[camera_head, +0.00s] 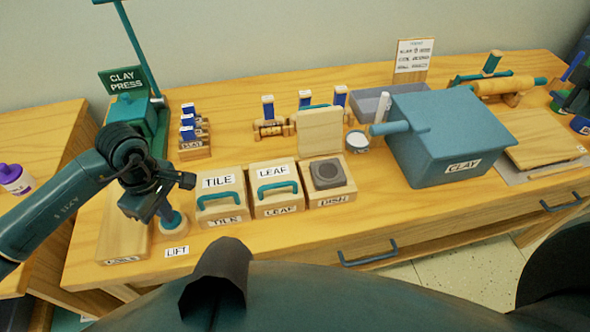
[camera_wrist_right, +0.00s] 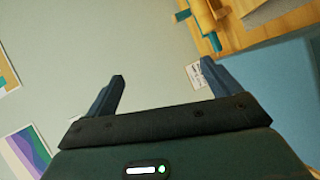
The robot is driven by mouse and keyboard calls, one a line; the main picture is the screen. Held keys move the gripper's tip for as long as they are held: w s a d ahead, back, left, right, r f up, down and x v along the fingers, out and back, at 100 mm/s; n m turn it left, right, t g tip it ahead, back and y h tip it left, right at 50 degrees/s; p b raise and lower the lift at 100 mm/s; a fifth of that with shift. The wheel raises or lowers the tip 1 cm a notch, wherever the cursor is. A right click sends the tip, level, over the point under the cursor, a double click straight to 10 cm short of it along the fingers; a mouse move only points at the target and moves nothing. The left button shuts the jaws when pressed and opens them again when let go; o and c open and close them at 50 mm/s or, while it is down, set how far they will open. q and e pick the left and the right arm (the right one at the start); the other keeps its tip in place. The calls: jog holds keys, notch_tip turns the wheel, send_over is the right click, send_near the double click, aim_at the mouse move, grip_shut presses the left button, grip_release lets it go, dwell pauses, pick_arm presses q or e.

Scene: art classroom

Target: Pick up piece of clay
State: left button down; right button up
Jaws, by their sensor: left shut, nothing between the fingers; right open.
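No loose piece of clay shows in either view. A teal box (camera_head: 465,142) labelled CLAY stands on the right half of the table, with a teal lid (camera_head: 440,108) on it and a handle at its left; its inside is hidden. My left gripper (camera_head: 186,181) is at the left of the table, beside the box labelled TILE, far from the CLAY box; it is shut and empty. My right gripper (camera_wrist_right: 165,82) shows in the right wrist view with its fingers apart and nothing between them.
Boxes labelled TILE (camera_head: 222,200), LEAF (camera_head: 276,190) and DISH (camera_head: 330,184) stand along the front. A clay press (camera_head: 131,112) is at the back left. A rolling pin (camera_head: 510,85) and a wooden board (camera_head: 540,145) lie at the right.

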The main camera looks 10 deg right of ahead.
pick_arm(q)
jog(key=shift+s+f, duration=0.15)
jog(key=shift+f, duration=0.1)
pick_arm(e)
jog(key=w+a+f+n+g+y, duration=0.1)
jog(key=w+a+f+n+y, duration=0.1)
jog(key=a, duration=0.6)
jog(key=w+a+f+n+g+y, duration=0.1)
jog(key=w+a+f+n+y, duration=0.2)
jog(key=a, duration=0.5)
jog(key=w+a+f+n+g+y, duration=0.1)
jog(key=w+a+f+n+y, duration=0.2)
jog(key=w+a+n, duration=0.2)
jog(key=shift+w+a+f+y, duration=0.2)
jog(key=shift+w+a, duration=0.35)
jog(key=shift+a, duration=0.35)
jog(key=shift+w+a+f+y, duration=0.1)
jog(key=shift+w+a+y, duration=0.1)
jog(key=shift+w+a, duration=0.5)
jog(key=a+f+n+g+y, duration=0.1)
jog(key=a+n+g+y, duration=0.2)
jog(key=a, duration=0.6)
jog(key=n+g+h, duration=0.5)
jog(key=n+g, duration=0.2)
jog(key=n, duration=0.5)
send_over(328, 171)
notch_tip(328, 171, down, 2)
notch_tip(328, 171, down, 12)
jog(key=shift+f, duration=0.2)
